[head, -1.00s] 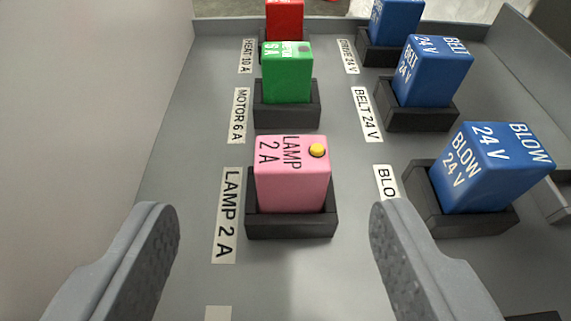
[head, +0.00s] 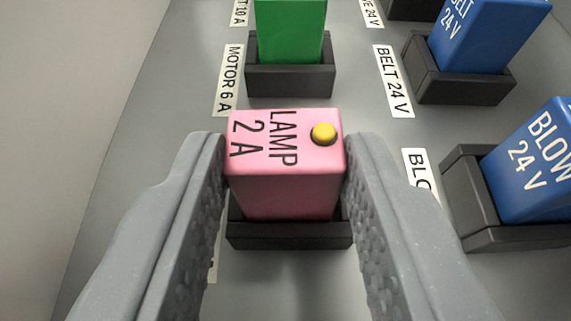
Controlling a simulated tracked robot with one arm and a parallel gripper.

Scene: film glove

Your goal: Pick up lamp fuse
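The lamp fuse (head: 285,180) is a pink block marked "LAMP 2 A" with a yellow button on top. It sits upright in its black socket (head: 290,236) in the middle of the head view. My gripper (head: 286,155) has one finger on each side of the fuse. Both fingertips lie against its left and right faces, or very close to them. The gripper is closed to about the fuse's width. The fingers hide most of the "LAMP 2 A" label on the panel.
The green motor fuse (head: 291,32) stands in its socket just behind. The blue BLOW fuse (head: 535,165) and blue BELT fuse (head: 480,35) stand in sockets to the right. The grey panel (head: 160,120) is bare at left, beside a pale wall (head: 70,100).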

